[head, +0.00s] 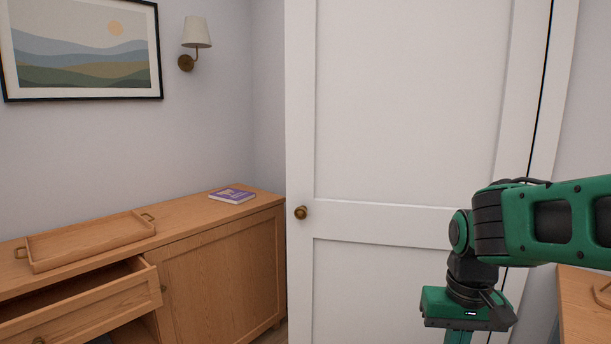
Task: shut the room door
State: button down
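The room door (410,130) is a white panelled door that fills the middle of the head view. A round brass knob (301,213) sits near its left edge. A narrow dark gap runs down its right side, beside the white frame (552,100). The door's left edge stands in front of the room corner and the sideboard's end, so it looks swung open. My gripper (460,337) points down at the bottom, right of the knob and in front of the door. Its fingertips are cut off by the picture's lower edge.
A wooden sideboard (215,262) stands left of the door, with a drawer (105,301) pulled out. A wooden tray (88,246) and a purple book (231,196) lie on top. Another wooden surface (585,310) is at the lower right. A wall lamp (197,32) and a framed picture (80,50) hang above.

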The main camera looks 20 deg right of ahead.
aim_at(398, 113)
jog(key=z, duration=0.15)
jog(key=i, duration=1.1)
jog(key=z, duration=0.15)
